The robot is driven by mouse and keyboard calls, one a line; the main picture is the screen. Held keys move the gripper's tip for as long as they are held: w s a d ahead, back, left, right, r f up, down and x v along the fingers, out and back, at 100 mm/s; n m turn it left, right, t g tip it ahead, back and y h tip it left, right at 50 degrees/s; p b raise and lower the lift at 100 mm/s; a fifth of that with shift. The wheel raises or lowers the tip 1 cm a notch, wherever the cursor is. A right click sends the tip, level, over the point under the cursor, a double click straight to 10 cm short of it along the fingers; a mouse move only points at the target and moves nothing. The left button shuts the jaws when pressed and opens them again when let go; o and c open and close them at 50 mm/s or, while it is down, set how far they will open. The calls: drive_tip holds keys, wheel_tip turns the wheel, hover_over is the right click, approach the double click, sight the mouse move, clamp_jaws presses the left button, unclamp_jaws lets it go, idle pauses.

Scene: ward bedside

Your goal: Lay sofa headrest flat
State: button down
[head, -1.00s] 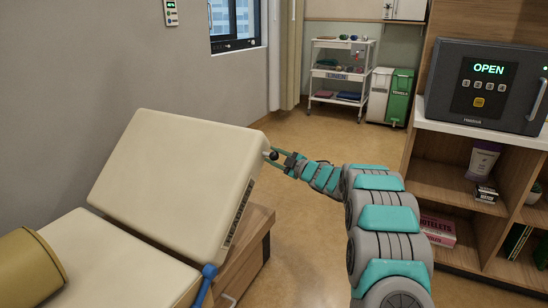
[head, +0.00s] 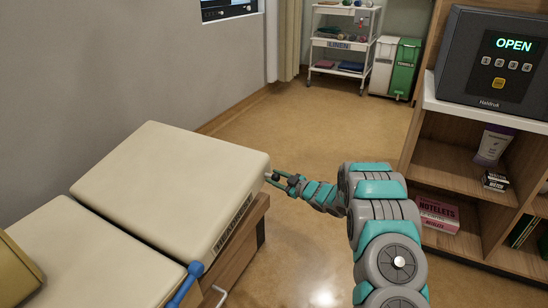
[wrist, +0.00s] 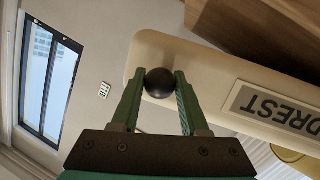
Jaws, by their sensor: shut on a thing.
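The cream sofa headrest (head: 165,185) is tilted up at a shallow angle, its far end raised above the seat cushion (head: 80,265). A dark round knob (wrist: 159,82) sticks out from the headrest's side edge in the wrist view. My gripper (head: 274,177) is at the headrest's upper right corner. In the wrist view its green fingers are shut on the knob, one on each side. A label ending in "DREST" (wrist: 280,108) shows on the headrest's side.
A wooden drawer unit (head: 235,250) stands beside and below the headrest. A blue lever (head: 185,284) is at the near side of the joint. A shelf with a dark safe (head: 492,70) reading OPEN is at right. The floor (head: 300,135) behind is clear.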

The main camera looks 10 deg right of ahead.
wheel_tip(320, 180, down, 10)
drive_tip(key=m, duration=0.2)
drive_tip(key=shift+g+p, duration=0.3)
drive_tip(key=shift+g, duration=0.1)
drive_tip(key=shift+s+a, duration=0.1)
drive_tip(key=shift+s, duration=0.1)
drive_tip(key=c, duration=0.7)
unclamp_jaws()
drive_tip(key=shift+f, duration=0.15)
drive_tip(key=shift+o, duration=1.3)
drive_tip(key=shift+w, duration=0.1)
drive_tip(key=shift+r, duration=0.2)
